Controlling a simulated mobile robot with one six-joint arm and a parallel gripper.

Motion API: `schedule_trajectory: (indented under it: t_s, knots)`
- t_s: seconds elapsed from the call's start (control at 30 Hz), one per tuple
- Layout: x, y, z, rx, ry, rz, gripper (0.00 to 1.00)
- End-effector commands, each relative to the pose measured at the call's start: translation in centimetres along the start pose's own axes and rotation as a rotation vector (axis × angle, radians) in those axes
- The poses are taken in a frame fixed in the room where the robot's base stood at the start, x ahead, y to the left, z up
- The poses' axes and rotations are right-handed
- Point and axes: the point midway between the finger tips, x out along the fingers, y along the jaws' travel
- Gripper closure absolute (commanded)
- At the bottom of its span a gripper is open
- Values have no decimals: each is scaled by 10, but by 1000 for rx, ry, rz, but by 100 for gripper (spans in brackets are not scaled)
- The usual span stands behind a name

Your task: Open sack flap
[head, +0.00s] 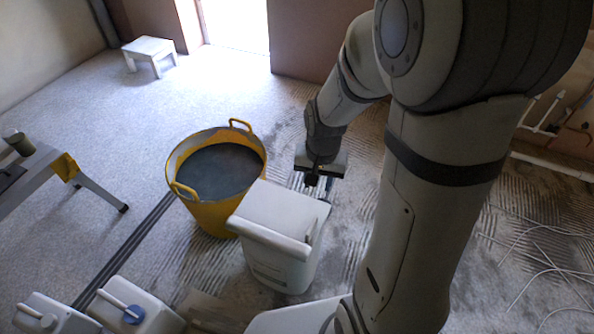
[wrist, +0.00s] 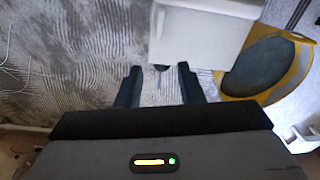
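The white sack (head: 282,268) stands upright on the floor in the middle of the head view, box-shaped, with faint print low on its front. Its pale flap (head: 283,208) lies across the top and looks closed, with a lip along the near edge. The sack also shows at the top of the wrist view (wrist: 205,35). My gripper (head: 318,185) is just beyond the sack's far right edge. In the wrist view my gripper (wrist: 159,72) has its two dark fingers apart, with nothing held between them. A small dark part shows between the fingertips; I cannot tell what it is.
A yellow bucket (head: 215,215) of grey plaster stands close left of the sack. White jugs (head: 140,310) stand at the near left. A white stool (head: 150,52) is far back. White cables (head: 545,265) lie on the right.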

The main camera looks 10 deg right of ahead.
Motion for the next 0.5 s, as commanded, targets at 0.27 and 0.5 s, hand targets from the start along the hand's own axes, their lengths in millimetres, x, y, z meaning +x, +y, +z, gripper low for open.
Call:
schedule_trajectory:
  t_s: [0.27,0.5]
  knots:
    - [154,-4,-9,173,-62,33,65]
    - [190,-4,-10,219,-71,40,65]
